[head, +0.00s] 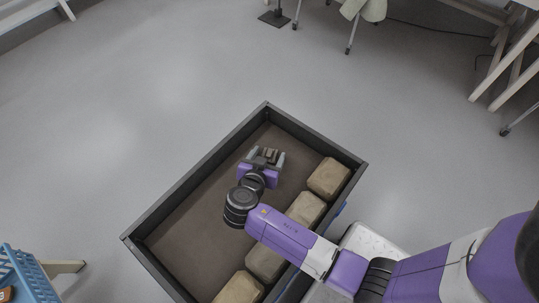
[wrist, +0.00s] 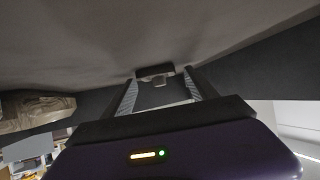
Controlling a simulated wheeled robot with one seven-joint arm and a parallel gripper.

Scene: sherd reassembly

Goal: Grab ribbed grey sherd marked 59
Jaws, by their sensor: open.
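My gripper (head: 267,155) is open and low inside the dark tray, near its far end. A small grey-brown piece (head: 270,153) shows between its fingers in the head view. In the wrist view a small greyish piece (wrist: 155,69) lies between the tips of my open gripper (wrist: 160,77), with a gap at least on the right side. I cannot read a 59 or make out ribs on it, so I cannot confirm that it is the ribbed grey sherd. My wrist and fingers hide part of the tray floor.
The tray (head: 195,180) has dark raised walls and a bare brown floor on the left. Several tan blocks line its right side, one (head: 328,178) close to the right of my gripper. A blue crate (head: 27,275) stands outside at lower left.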

